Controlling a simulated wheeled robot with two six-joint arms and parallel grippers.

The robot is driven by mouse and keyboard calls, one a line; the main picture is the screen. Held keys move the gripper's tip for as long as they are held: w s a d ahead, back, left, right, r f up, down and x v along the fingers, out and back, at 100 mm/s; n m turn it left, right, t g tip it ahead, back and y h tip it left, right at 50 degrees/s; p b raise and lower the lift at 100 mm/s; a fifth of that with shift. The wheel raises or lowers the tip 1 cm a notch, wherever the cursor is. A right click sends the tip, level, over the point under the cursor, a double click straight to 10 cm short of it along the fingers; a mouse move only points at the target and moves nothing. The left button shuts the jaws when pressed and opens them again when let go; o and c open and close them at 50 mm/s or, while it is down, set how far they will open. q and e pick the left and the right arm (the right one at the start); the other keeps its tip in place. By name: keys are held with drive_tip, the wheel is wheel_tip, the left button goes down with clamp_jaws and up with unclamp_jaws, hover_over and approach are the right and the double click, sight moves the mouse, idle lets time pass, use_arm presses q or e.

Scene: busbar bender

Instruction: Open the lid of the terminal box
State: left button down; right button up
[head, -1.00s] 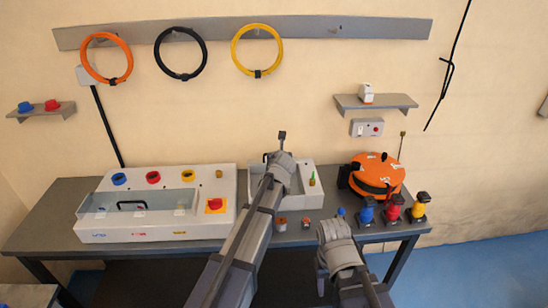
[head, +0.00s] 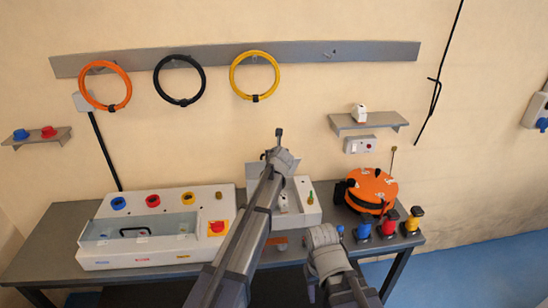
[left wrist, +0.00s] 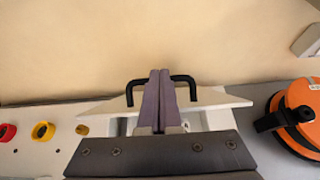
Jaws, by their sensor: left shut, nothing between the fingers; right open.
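The terminal box (head: 312,212) is the white box at the middle of the table, partly hidden by my left arm. Its white lid (left wrist: 225,98) shows in the left wrist view as a tilted plate, raised above the box. A black handle (left wrist: 187,79) stands on the lid. My left gripper (left wrist: 159,73) is shut and empty, its fingers crossing the middle of the handle; whether they touch it I cannot tell. In the head view a pale panel (head: 254,170) shows beside my left wrist. My right gripper (head: 311,290) is low at the table's front, apart from the box, its fingers mostly hidden.
A white bender unit (head: 130,262) with a clear cover stands on the left. An orange reel (head: 372,189) and blue, red and yellow parts (head: 389,224) are at the right. A small orange-brown part (head: 279,242) lies before the box. Cable rings hang on the wall.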

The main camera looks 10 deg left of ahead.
use_arm(q)
drive_tip(key=w+a+r+p, duration=0.1)
drive_tip(key=w+r+p, duration=0.1)
drive_tip(key=w, duration=0.4)
drive_tip(key=shift+w+a+r, duration=0.15)
drive_tip(key=shift+a+r, duration=0.05)
drive_tip(key=shift+a, duration=0.2)
drive_tip(key=shift+r, duration=0.1)
idle(1.0)
